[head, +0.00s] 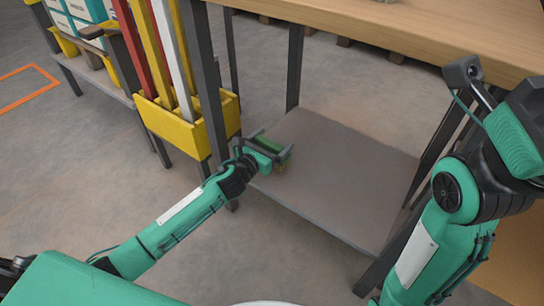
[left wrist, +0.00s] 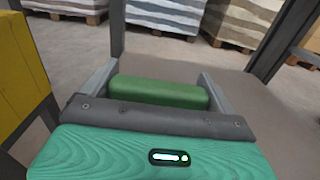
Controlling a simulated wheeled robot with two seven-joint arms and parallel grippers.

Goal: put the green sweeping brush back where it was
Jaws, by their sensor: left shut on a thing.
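The green sweeping brush (head: 270,144) is between the fingers of my left gripper (head: 275,148), over the left front part of the grey lower shelf (head: 345,180) under the wooden table. In the left wrist view the brush's green block (left wrist: 158,92) spans the gap between the two grey fingers, and the left gripper (left wrist: 158,90) is shut on it. A yellowish part shows below the green in the head view. I cannot tell whether the brush touches the shelf. My right arm shows at the right, but its gripper is out of view.
A yellow bin (head: 180,125) with long red, yellow and white pieces stands left of the shelf. A dark table leg (head: 212,95) is close beside my left gripper. The shelf's middle and right are clear. Stacked sacks on pallets (left wrist: 165,14) stand behind.

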